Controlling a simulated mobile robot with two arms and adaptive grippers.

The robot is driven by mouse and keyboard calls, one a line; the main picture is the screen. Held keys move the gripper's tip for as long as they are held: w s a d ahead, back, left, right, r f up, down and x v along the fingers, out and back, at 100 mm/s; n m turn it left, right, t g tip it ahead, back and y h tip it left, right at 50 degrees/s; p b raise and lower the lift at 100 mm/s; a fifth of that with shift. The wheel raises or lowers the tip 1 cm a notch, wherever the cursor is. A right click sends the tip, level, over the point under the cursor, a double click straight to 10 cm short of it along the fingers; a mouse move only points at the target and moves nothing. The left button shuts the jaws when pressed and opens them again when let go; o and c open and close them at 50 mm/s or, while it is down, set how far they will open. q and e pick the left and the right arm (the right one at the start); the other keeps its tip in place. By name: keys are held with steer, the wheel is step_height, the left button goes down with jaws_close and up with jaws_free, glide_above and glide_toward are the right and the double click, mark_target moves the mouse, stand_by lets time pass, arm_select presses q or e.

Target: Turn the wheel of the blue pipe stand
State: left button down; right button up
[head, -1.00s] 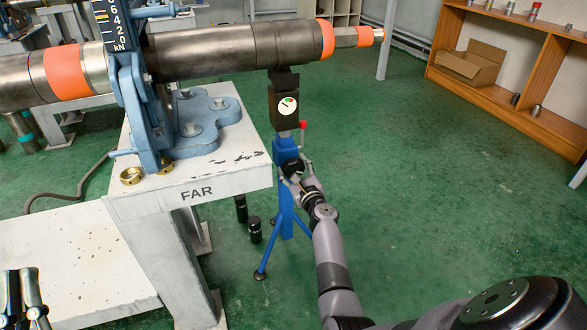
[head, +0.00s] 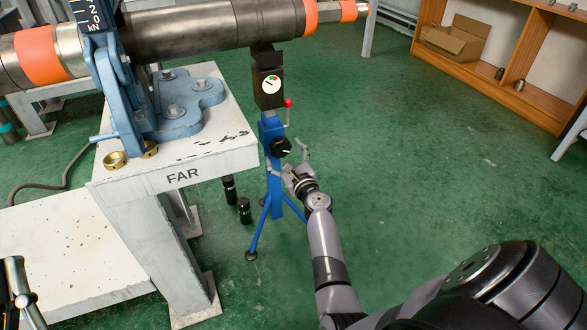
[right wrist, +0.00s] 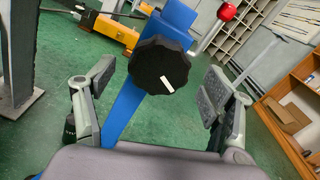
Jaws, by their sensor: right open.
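The blue pipe stand (head: 273,185) stands on three legs on the green floor, right of the table marked FAR. Its black wheel (head: 281,147) is on the post, below a dark head with a round gauge (head: 271,85). In the right wrist view the wheel (right wrist: 159,65) is knobbed with a white mark. My right gripper (head: 289,160) is open just in front of the wheel. The right wrist view shows its finger pads (right wrist: 157,82) apart, one to each side of the wheel, with visible gaps. Part of my left gripper (head: 20,299) shows at the bottom left; its opening is unclear.
A large steel pipe (head: 215,28) with orange bands runs over the stand and the table (head: 215,158). A blue vise (head: 180,115) and brass rings (head: 115,161) are on the table. Black cylinders (head: 244,210) stand near the stand's legs. Floor to the right is clear.

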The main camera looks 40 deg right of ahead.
steer(key=v, duration=0.8)
steer(key=shift+s, duration=0.15)
